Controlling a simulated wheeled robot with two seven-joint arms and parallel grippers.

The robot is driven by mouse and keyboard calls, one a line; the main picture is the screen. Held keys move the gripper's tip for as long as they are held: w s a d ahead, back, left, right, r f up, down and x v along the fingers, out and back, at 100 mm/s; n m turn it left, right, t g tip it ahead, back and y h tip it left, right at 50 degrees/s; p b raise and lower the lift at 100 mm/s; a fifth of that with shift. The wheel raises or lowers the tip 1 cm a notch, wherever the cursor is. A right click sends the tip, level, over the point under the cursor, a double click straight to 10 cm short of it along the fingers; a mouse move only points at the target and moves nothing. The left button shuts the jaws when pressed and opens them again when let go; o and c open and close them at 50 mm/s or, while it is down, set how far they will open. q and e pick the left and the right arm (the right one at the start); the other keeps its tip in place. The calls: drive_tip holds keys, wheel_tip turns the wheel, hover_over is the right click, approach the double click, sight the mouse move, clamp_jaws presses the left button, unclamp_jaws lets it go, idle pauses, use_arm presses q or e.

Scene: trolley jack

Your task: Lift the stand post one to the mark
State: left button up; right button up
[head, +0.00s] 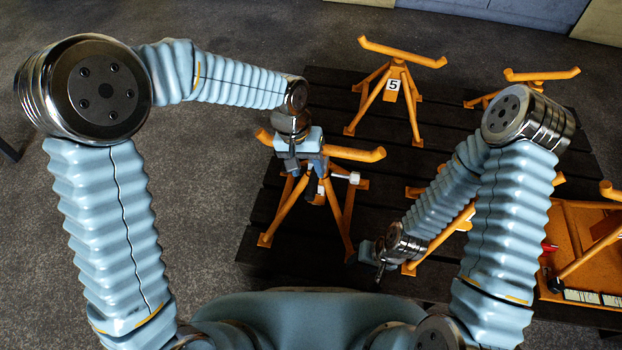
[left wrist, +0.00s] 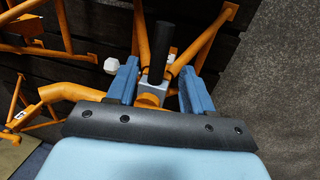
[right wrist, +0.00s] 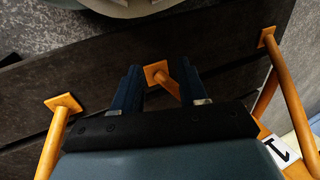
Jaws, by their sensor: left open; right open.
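An orange stand (head: 340,205) stands at the left of the slatted platform, its crossbar (head: 358,153) on top. A plate marked 1 (right wrist: 283,150) shows in the right wrist view and appears to belong to it. My left gripper (head: 307,168) is open over this stand and hides most of its post. In the left wrist view its fingers (left wrist: 160,68) straddle a grey block (left wrist: 150,94) with a black rod (left wrist: 158,48); contact is unclear. A white knob (left wrist: 115,65) is beside one finger. My right gripper (head: 380,270) is open and low, near an orange foot (right wrist: 156,72).
A stand marked 5 (head: 394,85) is behind. Another stand (head: 540,75) is at the back right. A further stand is partly hidden by my right arm. An orange jack-like frame (head: 572,275) lies at the right. The dark platform (head: 290,215) has bare slats at the left.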

sight(312, 182)
use_arm(q)
drive_tip(key=f, duration=0.3)
drive_tip(key=d+f, duration=0.1)
drive_tip(key=f, duration=0.1)
drive_tip(key=shift+s, duration=0.1)
drive_tip(key=shift+c, duration=0.3)
clamp_jaws()
drive_tip(key=shift+r, duration=0.15)
